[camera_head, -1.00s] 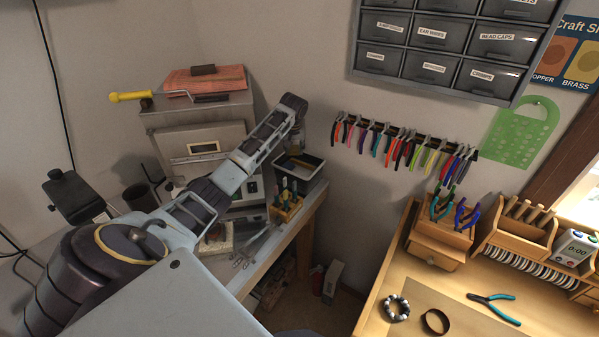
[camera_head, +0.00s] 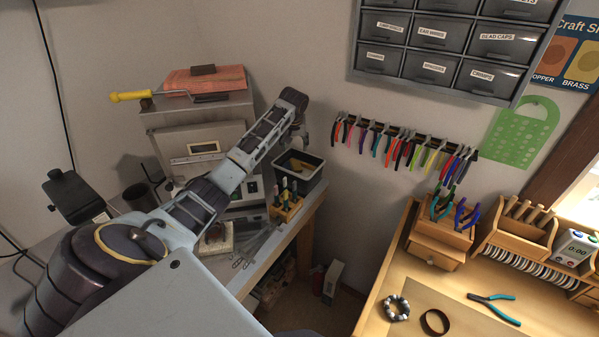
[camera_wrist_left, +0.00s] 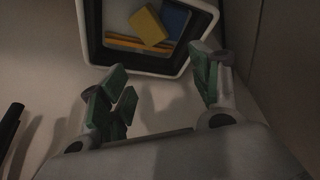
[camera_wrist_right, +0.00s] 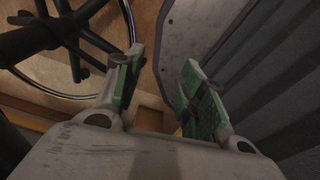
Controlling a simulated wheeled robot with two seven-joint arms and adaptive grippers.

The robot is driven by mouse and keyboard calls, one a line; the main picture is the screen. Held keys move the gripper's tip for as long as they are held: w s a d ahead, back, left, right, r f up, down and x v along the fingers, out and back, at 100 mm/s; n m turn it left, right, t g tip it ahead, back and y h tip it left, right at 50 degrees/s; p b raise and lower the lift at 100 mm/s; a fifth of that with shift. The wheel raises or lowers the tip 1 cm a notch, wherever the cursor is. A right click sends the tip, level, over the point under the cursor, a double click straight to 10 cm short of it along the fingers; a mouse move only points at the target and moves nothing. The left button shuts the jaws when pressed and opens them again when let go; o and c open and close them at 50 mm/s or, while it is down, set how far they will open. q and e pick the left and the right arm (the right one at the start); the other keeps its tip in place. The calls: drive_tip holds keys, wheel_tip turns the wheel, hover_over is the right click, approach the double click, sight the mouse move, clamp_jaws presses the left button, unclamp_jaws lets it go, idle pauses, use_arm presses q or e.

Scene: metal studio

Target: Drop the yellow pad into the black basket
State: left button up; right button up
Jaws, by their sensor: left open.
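The black basket (camera_head: 312,181) with a pale rim stands at the back right corner of the left bench in the head view. The yellow pad (camera_wrist_left: 149,27) lies inside it in the left wrist view, tilted against a blue block (camera_wrist_left: 175,17) and over yellow-orange strips (camera_wrist_left: 138,46). Yellow also shows inside the basket in the head view. My left gripper (camera_wrist_left: 162,84) is open and empty, just beside the basket's near rim in its wrist view. My right gripper (camera_wrist_right: 162,76) is apart from all this, its fingers spread with nothing between them.
A wooden block of small tools (camera_head: 286,207) stands close in front of the basket. A grey machine (camera_head: 200,145) stands left of it, behind my left arm. Pliers (camera_head: 405,142) hang on the wall to the right. A wheeled chair base (camera_wrist_right: 75,45) is near my right gripper.

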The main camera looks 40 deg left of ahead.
use_arm(q)
drive_tip(key=v, duration=1)
drive_tip(key=shift+f, duration=0.15)
idle(0.6)
